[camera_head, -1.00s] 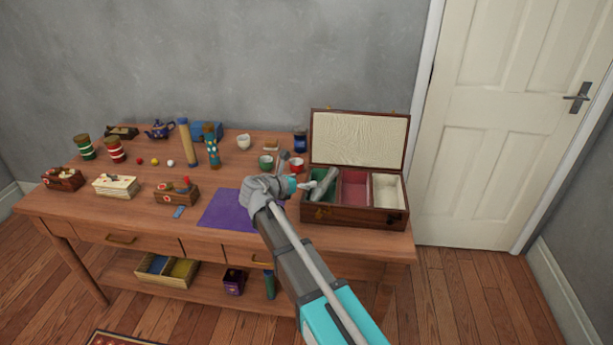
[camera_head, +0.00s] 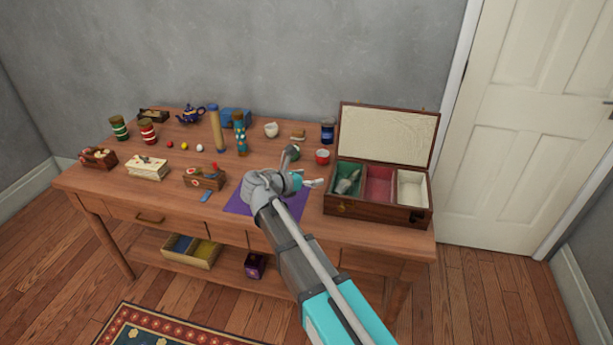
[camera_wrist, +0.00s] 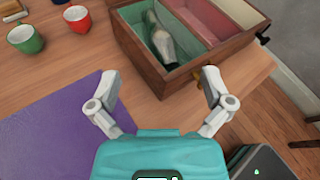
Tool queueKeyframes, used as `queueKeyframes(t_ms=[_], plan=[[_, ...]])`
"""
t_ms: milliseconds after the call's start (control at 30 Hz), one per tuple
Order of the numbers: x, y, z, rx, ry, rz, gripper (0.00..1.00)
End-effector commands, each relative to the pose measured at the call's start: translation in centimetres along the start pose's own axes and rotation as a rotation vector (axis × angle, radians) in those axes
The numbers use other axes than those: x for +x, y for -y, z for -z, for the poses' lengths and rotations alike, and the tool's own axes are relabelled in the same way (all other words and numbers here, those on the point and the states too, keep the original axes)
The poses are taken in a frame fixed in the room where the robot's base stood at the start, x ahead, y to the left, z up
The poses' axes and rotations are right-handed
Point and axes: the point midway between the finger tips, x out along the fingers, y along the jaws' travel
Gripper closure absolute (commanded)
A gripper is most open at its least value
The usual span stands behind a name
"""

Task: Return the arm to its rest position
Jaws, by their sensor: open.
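My gripper (camera_head: 314,183) is open and empty above the right part of the table, just left of the open wooden box (camera_head: 378,207). Its two spread fingers show in the wrist view (camera_wrist: 158,85), with nothing between them. The box has green, red and white compartments and its lid stands up. A pale and dark object (camera_wrist: 160,36) lies in the green compartment; I cannot tell exactly what it is. A purple mat (camera_head: 236,205) lies under my arm and is partly hidden by it.
A red cup (camera_head: 322,156) and a green cup stand behind my gripper. A blue jar (camera_head: 328,131), a white cup (camera_head: 271,130) and tall tubes (camera_head: 216,132) stand further back. Small boxes, balls and a teapot (camera_head: 190,114) fill the left side. A door stands at the right.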

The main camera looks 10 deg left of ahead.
Motion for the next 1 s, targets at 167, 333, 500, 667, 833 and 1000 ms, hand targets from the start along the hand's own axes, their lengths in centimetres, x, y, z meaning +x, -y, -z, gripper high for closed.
queueKeyframes(t_ms=[167,333,500,667,833,1000], plan=[[0.0,0.0,0.0,0.000,0.000,0.000,0.00],[0.0,0.0,0.0,0.000,0.000,-0.001,0.00],[0.4,0.4,0.2,0.021,-0.013,0.005,0.00],[2.1,2.3,0.9,0.117,-0.069,0.034,0.00],[5.1,6.0,2.6,0.323,-0.180,0.103,0.00],[8.0,10.4,4.8,0.584,-0.306,0.212,0.00]])
